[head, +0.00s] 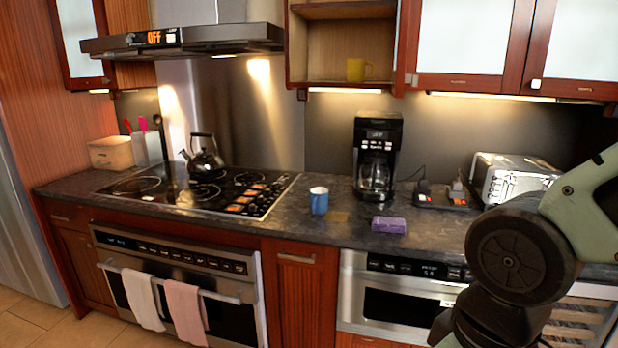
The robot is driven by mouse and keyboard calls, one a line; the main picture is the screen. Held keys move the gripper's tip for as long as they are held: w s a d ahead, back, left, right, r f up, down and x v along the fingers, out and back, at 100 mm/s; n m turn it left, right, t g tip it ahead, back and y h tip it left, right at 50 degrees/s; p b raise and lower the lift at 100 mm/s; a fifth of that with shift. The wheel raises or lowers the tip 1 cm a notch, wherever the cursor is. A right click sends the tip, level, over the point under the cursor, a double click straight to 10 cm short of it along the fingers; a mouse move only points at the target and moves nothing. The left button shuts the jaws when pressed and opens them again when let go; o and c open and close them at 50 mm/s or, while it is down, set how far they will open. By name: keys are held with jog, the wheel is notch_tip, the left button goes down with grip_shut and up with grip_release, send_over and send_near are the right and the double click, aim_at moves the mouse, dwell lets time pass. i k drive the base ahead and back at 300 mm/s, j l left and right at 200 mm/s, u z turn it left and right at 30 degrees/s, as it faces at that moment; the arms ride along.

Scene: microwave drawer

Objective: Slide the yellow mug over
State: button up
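A blue mug (318,201) stands on the counter, to the right of the cooktop. My arm shows at the right edge of the head view, in front of the counter and far from the yellow mug. My gripper is outside this view, so its fingers do not show.
A black coffee maker (377,157) stands at the back of the counter (340,232), with a purple packet (389,225) in front. A toaster (513,178) stands at the right. A kettle (205,155) sits on the cooktop (190,190). The range hood (180,40) is left of the open cabinet.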

aim_at(354, 68)
jog(key=i+l+u, duration=0.15)
jog(key=l, duration=0.4)
jog(key=i+l+u, duration=0.2)
jog(key=l, duration=0.4)
jog(key=l+u, duration=0.15)
jog(key=l, duration=0.4)
jog(key=i+l, duration=0.1)
jog(key=i, duration=0.05)
